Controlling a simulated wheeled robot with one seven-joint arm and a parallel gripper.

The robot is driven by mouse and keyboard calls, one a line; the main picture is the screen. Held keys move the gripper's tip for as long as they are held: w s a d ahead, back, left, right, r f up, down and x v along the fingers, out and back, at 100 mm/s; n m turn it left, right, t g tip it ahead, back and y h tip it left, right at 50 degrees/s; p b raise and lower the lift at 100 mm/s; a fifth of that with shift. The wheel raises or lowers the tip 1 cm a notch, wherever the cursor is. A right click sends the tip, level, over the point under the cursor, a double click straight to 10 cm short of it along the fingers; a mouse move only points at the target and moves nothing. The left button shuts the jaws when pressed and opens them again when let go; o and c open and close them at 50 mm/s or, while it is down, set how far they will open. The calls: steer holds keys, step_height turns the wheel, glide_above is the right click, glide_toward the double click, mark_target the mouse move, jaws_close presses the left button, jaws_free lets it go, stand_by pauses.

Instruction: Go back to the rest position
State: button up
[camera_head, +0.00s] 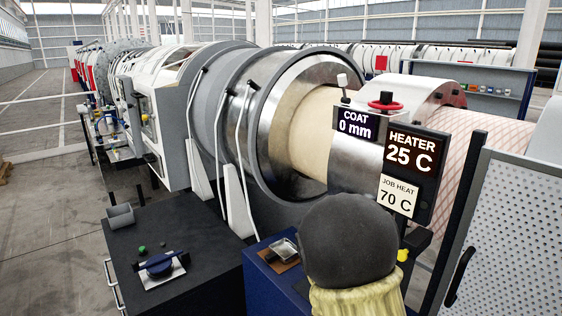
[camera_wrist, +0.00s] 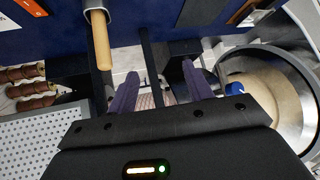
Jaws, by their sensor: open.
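My gripper (camera_wrist: 160,88) shows in the wrist view with its two purple fingers apart and nothing held between them. It is not visible in the head view. In the head view, a large metal ring (camera_head: 276,110) surrounds a beige cylinder (camera_head: 305,130). The ring also shows at the right of the wrist view (camera_wrist: 292,58). In the head view, the displays read coat 0 mm (camera_head: 357,124), heater 25 C (camera_head: 412,153) and job heat 70 C (camera_head: 397,195). A red handwheel (camera_head: 385,103) stands above them, beside a white-knobbed lever (camera_head: 343,81).
A perforated panel (camera_head: 515,235) stands at right. The wrist view shows a wooden handle (camera_wrist: 101,50) and brown turned pieces (camera_wrist: 28,88). Open floor (camera_head: 45,200) lies at left.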

steer(key=s+r+n+g+y, duration=0.2)
steer(key=s+n, duration=0.1)
steer(key=s, duration=0.4)
steer(key=s+a+r+n+g+y, duration=0.1)
steer(key=s+r+n+g+y, duration=0.1)
steer(key=s, duration=0.6)
steer(key=shift+s+a+r+n+g, duration=0.3)
steer(key=shift+n+g, duration=0.3)
steer(key=shift+n, duration=0.4)
steer(key=shift+d, duration=0.1)
